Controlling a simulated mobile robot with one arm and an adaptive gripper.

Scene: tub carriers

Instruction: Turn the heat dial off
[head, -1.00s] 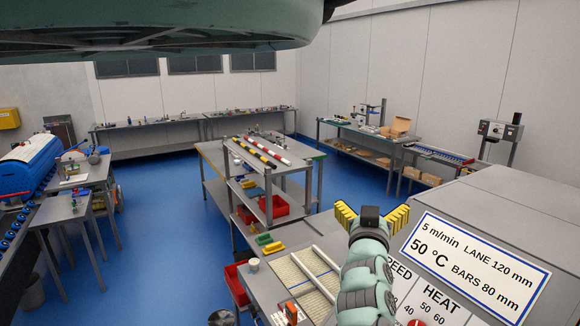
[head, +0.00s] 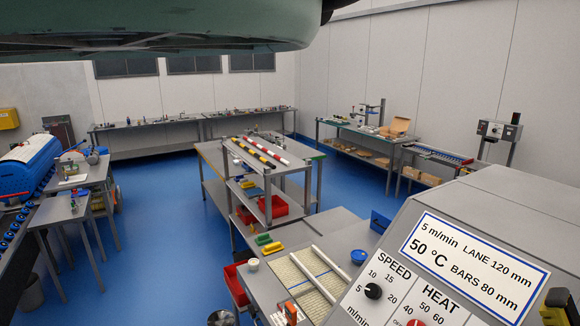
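The heat dial (head: 415,322) is a red knob at the very bottom edge of the head view, mostly cut off. It sits under the word HEAT on a sloped white panel (head: 385,308), with marks 40, 50 and 60 around it. Which mark it points to cannot be seen. A small part of my gripper (head: 558,305), black and yellow, shows at the bottom right edge, to the right of the dial and apart from it in the picture. Its fingertips are out of view or too cut off to tell open from shut.
A black speed dial (head: 373,291) sits left of the heat dial. A sign (head: 475,262) reading 5 m/min, 50 °C, lane 120 mm, bars 80 mm is on the grey machine housing (head: 490,205).

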